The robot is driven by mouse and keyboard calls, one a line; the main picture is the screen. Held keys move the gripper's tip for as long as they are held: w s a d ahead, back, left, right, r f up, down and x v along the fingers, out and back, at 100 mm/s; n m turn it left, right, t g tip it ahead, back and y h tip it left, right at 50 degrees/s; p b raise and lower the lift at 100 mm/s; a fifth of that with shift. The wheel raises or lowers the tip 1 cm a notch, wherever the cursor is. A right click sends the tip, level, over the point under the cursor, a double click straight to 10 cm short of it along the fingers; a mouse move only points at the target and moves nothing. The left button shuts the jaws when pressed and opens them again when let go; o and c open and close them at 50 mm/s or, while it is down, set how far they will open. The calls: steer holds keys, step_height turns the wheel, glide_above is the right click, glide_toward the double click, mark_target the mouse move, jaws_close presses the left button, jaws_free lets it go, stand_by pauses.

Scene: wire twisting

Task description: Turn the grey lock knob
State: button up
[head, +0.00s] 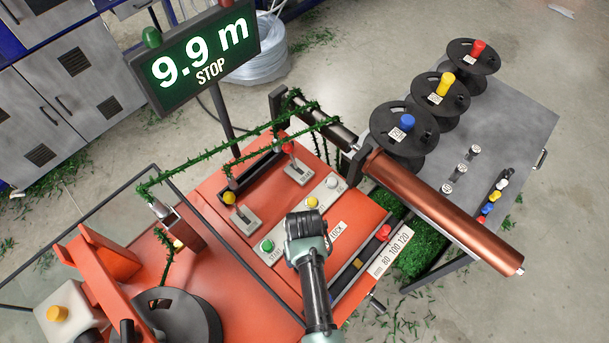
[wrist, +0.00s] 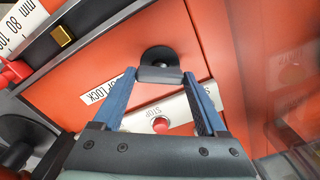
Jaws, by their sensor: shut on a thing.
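The grey lock knob (wrist: 159,74) shows in the wrist view as a short grey bar with a dark round part behind it, on the orange panel. Its bar lies roughly level across that picture, between the two blue fingers of my gripper (wrist: 160,84), one at each end. My gripper is shut on it. The LOCK label (wrist: 97,92) is on the panel beside the left finger. In the head view my gripper (head: 304,220) is over the orange machine top and hides the knob.
A white strip with a red STOP button (wrist: 160,125) lies close to my fingers. Green START (head: 267,245) and yellow buttons and two levers (head: 245,219) stand nearby. A slider scale (head: 391,250) is to the right. The display (head: 198,62) reads 9.9 m, STOP.

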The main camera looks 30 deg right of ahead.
steer(key=m+p, duration=0.1)
steer(key=m, duration=0.4)
steer(key=shift+r+m, duration=0.1)
steer(key=shift+m, duration=0.2)
steer(key=m+p, duration=0.1)
steer(key=m, duration=0.4)
steer(key=shift+w, duration=0.1)
stand_by(0.3)
steer(key=o, duration=1.3)
step_height(320, 180, up, 13)
